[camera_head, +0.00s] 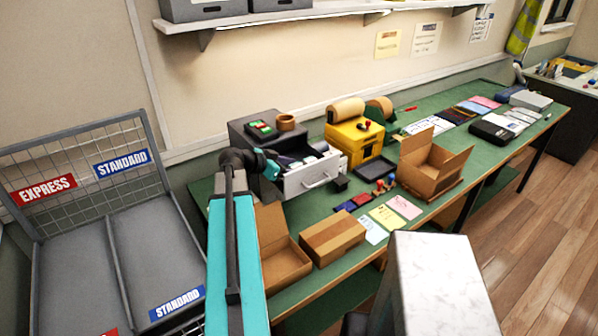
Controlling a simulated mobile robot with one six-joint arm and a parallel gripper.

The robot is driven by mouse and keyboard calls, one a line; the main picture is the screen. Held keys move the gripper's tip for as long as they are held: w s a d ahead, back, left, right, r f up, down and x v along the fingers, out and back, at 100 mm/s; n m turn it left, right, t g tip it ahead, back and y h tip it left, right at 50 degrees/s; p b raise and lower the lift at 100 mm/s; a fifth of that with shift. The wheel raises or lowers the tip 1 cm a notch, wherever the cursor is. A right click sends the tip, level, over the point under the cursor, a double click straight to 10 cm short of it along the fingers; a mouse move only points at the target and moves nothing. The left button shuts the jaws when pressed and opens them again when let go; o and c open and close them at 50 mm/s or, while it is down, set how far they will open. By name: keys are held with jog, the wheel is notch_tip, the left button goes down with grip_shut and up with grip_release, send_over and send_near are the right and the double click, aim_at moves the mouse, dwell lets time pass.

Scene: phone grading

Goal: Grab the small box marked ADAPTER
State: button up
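No ADAPTER marking is legible at this size, so I cannot tell which thing is the small box with that label. A dark cabinet (252,130) on the green table has its pale drawer (318,177) pulled open. Dark and light items lie inside the drawer, too small to identify. A small black block (340,184) sits beside the drawer front. My gripper (272,170) is at the end of my teal arm, by the left side of the open drawer. Its fingers are too small and dark to tell open from shut, and my arm hides part of the cabinet.
A closed brown carton (333,238) and open cartons (434,165) stand on the green table (460,146). A yellow machine (353,138) stands right of the drawer. A wire rack (70,262) with EXPRESS and STANDARD signs is at left. Coloured cards lie along the front edge.

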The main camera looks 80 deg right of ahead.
jog(key=c, duration=0.8)
jog(key=shift+r, duration=0.15)
jog(key=shift+r+b, duration=1.95)
jog(key=shift+r, duration=2.95)
